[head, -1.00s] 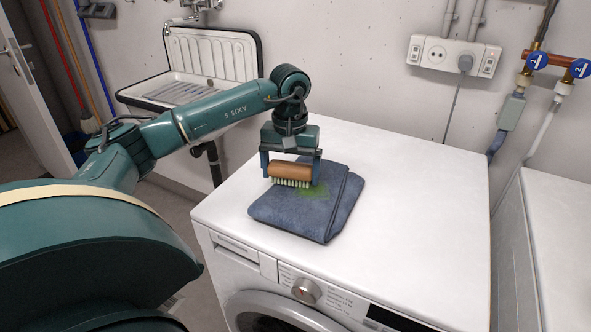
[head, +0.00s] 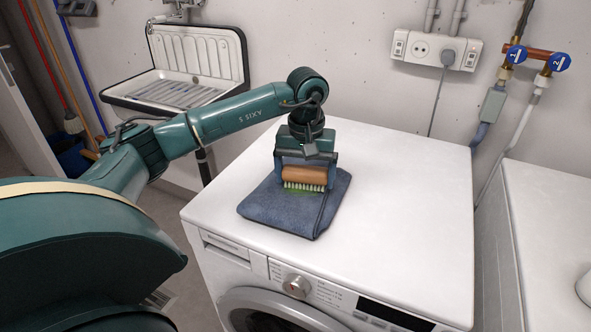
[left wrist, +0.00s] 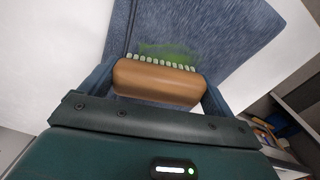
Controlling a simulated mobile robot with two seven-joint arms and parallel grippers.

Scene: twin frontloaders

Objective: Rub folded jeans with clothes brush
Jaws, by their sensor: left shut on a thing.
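The folded blue jeans (head: 275,215) lie flat on top of a white washing machine (head: 400,200). A green stain (left wrist: 165,50) shows on the cloth beside the bristles. My left gripper (head: 305,182) is shut on the clothes brush (head: 304,174), which has a brown back and pale bristles pointing down. The brush is over the stain; the bristles seem to be at the cloth, but I cannot tell for sure whether they touch. In the left wrist view the brush (left wrist: 155,82) sits crosswise between the fingers. My right gripper is not in view.
A second white machine (head: 550,230) stands at the right, past a narrow gap. A sink (head: 190,70) hangs on the wall behind my left arm. A socket box (head: 436,50) and pipes with blue valves (head: 538,58) are on the back wall. The washer top right of the jeans is clear.

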